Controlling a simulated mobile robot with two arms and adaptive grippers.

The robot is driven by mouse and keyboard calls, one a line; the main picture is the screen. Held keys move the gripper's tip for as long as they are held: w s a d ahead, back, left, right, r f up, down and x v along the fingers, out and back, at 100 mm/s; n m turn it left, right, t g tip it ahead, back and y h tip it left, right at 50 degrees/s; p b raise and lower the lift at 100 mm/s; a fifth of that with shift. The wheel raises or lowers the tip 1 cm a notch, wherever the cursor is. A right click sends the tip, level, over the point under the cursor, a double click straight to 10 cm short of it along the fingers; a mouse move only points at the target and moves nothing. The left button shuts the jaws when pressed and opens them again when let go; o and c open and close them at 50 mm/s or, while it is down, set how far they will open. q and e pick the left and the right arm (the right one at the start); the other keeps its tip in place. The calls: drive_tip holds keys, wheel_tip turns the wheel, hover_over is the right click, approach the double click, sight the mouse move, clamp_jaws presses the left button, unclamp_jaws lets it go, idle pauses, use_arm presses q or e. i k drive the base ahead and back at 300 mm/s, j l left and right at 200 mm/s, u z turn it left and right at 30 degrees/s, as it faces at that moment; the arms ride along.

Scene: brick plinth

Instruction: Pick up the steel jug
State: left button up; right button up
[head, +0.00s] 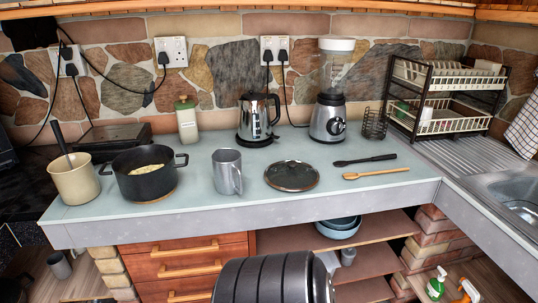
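The steel jug (225,172) is a plain grey cylinder that stands upright on the pale worktop (215,208), near its front edge. Its handle is on the right side. A dark pot (150,183) stands to its left and a glass lid (291,176) lies to its right, both apart from it. Neither of my grippers is in view. A black ribbed part, which seems to be mine, shows at the bottom middle, below the worktop edge.
A shiny kettle (257,122) and a blender (328,118) stand behind, near the stone wall. A cream crock (75,180) is at the left. A black utensil (365,160) and wooden spoon (376,173) lie right. The worktop directly behind the jug is partly clear.

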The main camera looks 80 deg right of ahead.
sight(231, 175)
drive_tip(key=z, duration=2.4)
drive_tip(key=i+j+z, duration=0.15)
drive_tip(key=z, duration=0.3)
drive_tip(key=j+z, duration=0.45)
